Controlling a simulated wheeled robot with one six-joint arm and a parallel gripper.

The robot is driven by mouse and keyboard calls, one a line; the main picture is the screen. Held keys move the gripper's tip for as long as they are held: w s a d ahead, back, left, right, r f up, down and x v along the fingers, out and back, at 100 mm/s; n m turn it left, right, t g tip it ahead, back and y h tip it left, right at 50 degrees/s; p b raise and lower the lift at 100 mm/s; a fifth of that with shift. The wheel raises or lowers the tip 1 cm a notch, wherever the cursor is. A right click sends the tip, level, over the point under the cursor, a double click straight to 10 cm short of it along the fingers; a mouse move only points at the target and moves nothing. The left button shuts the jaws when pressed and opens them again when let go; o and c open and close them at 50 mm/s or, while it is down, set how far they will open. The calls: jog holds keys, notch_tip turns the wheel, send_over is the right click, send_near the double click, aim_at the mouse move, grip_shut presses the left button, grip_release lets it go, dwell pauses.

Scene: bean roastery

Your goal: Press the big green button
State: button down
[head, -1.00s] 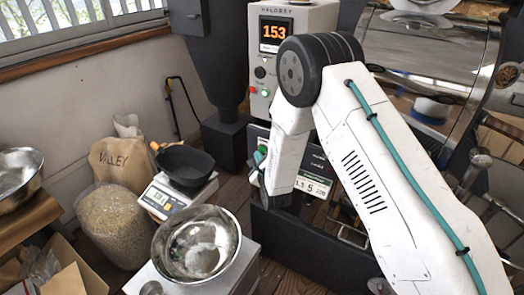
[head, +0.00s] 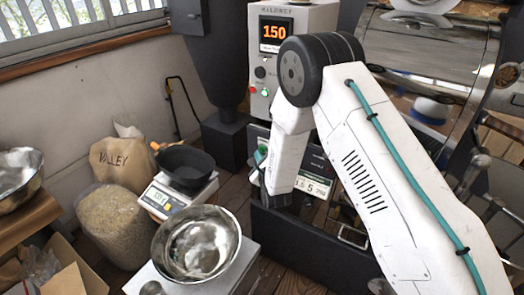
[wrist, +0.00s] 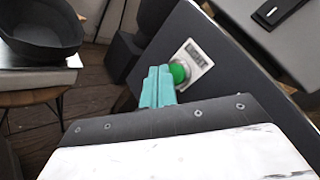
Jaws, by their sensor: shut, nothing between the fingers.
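The big green button (wrist: 179,73) is a round dome on a pale label plate (wrist: 196,56), fixed to a dark panel, in the wrist view. My gripper (wrist: 158,72) has teal fingers held together, with nothing between them. The fingertips are just left of the button in that view, close to its edge. I cannot tell whether they touch it. In the head view my white arm reaches down in front of the machine's dark lower panel.
A control box (head: 292,20) with an orange display and small red and green lamps stands above. A black pan (head: 187,163) on a scale (head: 163,198), a metal bowl (head: 197,246) and bean sacks (head: 114,222) stand at left. The large drum roaster (head: 425,60) is at right.

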jog(key=shift+w+d, duration=0.25)
jog(key=shift+w, duration=0.05)
jog(key=shift+w+d, duration=0.2)
jog(key=shift+w, duration=0.1)
dwell(0.7)
jog(key=shift+s+a, duration=0.1)
dwell(0.4)
jog(key=shift+s+a, duration=0.35)
jog(key=shift+s, duration=0.2)
jog(key=shift+s+a, duration=0.1)
jog(key=shift+s, duration=0.05)
jog(key=s+a, duration=0.1)
jog(key=s, duration=0.1)
jog(key=s+a, duration=0.1)
jog(key=shift+s+a, duration=0.4)
dwell(0.4)
